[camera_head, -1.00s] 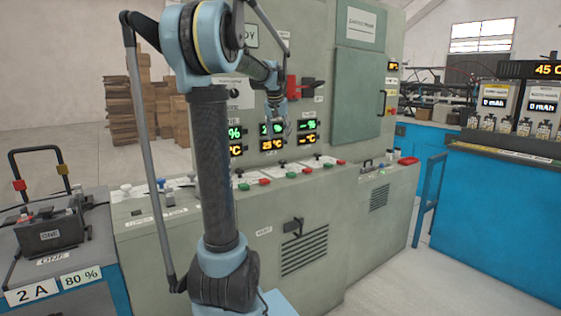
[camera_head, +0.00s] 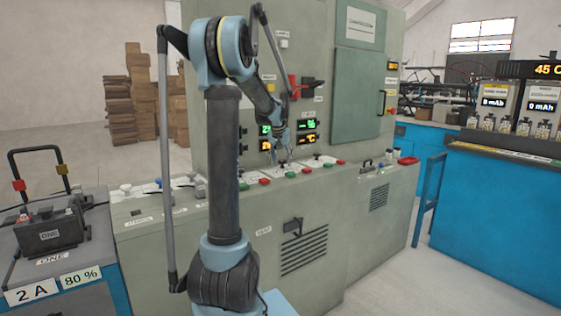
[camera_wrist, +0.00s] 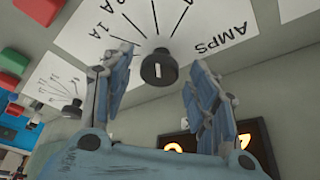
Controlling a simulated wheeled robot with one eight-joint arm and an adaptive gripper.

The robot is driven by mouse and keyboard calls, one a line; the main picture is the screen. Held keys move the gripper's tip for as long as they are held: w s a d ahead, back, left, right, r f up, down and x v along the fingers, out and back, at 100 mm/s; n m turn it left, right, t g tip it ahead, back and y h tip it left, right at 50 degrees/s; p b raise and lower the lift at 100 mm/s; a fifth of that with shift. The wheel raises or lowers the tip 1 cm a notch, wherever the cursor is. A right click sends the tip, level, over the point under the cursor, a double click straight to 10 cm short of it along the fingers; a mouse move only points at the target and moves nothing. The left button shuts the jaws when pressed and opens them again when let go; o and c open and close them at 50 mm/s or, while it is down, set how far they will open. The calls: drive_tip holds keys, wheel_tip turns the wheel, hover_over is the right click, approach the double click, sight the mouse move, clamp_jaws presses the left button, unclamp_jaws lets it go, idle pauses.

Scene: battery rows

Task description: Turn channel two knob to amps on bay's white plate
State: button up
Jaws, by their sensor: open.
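In the wrist view a black round knob (camera_wrist: 158,70) with a white mark stands on a white plate (camera_wrist: 225,18), which shows upside down with "AMPS" and current markings such as "1A". My gripper (camera_wrist: 160,60) is open, with one finger on each side of the knob; I cannot tell whether either finger touches it. A second white plate (camera_wrist: 45,82) with its own black knob (camera_wrist: 72,108) lies to the left. In the head view my gripper (camera_head: 284,156) is low over the ledge of the grey-green bay. No channel number is readable on the plate.
Red button (camera_wrist: 38,9) and green button (camera_wrist: 12,62) stand near the plates in the wrist view. Lit displays (camera_wrist: 215,145) are close behind the fingers. In the head view a red lever (camera_head: 294,86) is above my gripper. The floor at right (camera_head: 420,285) is clear.

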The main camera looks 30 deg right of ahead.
drive_tip(key=c, duration=1)
drive_tip(key=shift+c, duration=0.2)
drive_tip(key=shift+n, duration=0.6)
drive_tip(key=o, duration=1)
drive_tip(key=shift+o, duration=0.2)
drive_tip(key=shift+r+y, duration=0.1)
drive_tip(key=shift+y, duration=0.2)
drive_tip(key=v, duration=1.1)
drive_tip(key=shift+s+a+r, duration=0.2)
drive_tip(key=shift+r, duration=0.05)
